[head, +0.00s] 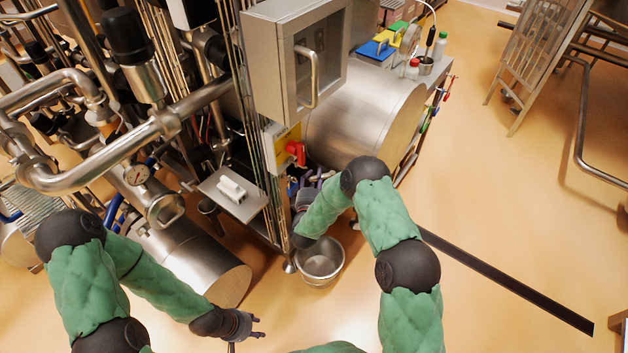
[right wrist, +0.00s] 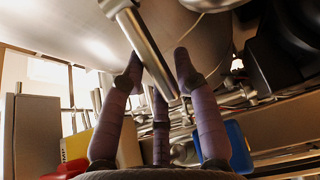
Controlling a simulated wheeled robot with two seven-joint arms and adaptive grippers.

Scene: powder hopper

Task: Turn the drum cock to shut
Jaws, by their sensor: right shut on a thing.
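A metal bar, which looks like the lever of the drum cock (right wrist: 145,45), comes down from the drum between the purple fingers of my right gripper (right wrist: 158,70). My right gripper is shut on this lever; the exact contact is hard to see. In the head view my right gripper (head: 308,183) is below the drum's near end, partly hidden by my arm. My left gripper (head: 256,327) is open and empty near the bottom, away from the drum.
A steel bucket (head: 320,262) stands on the floor below my right gripper. A red rotary switch (head: 296,153) on a yellow plate is close by. Pipes (head: 90,165) and a lower steel cylinder (head: 195,255) crowd the left. The floor at right is mostly clear.

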